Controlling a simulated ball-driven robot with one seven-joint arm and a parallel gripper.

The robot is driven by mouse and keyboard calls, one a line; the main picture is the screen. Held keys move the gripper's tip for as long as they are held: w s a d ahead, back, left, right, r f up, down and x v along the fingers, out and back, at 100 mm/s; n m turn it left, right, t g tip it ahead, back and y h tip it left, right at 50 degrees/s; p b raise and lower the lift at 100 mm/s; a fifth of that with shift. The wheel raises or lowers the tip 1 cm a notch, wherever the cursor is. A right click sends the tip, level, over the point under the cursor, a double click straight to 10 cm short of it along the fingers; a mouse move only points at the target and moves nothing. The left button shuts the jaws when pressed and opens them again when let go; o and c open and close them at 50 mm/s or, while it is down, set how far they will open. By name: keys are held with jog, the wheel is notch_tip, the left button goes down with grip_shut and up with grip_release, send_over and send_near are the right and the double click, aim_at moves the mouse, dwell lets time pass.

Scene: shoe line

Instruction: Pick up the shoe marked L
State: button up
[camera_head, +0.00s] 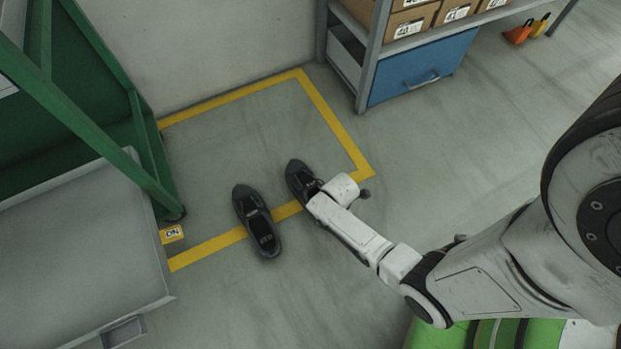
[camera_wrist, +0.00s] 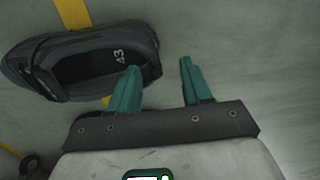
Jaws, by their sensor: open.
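Two dark shoes lie side by side on the floor in the head view: a left-hand one (camera_head: 258,222) in full sight and a right-hand one (camera_head: 300,178) partly hidden by my arm. No L is readable on either. In the wrist view a dark shoe (camera_wrist: 35,72) marked 43 inside its heel lies across a yellow line. The left finger overlaps the heel end in the picture; contact cannot be told. In the head view my wrist hides the fingers.
Yellow floor tape (camera_head: 325,115) frames the area around the shoes. A green frame (camera_head: 145,150) with a grey panel (camera_head: 75,260) stands left. A shelf with boxes (camera_head: 410,22) and a blue drawer (camera_head: 422,70) stands behind.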

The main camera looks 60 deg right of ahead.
jog(key=shift+w+d+f+b, duration=0.15)
jog(key=shift+f+b, duration=1)
jog(key=shift+f, duration=0.4)
jog(key=shift+w+d+f+b, duration=0.15)
jog(key=shift+f+b, duration=0.95)
jog(key=shift+f, duration=0.4)
jog(key=shift+r, duration=0.1)
jog(key=shift+c, duration=0.4)
grip_shut()
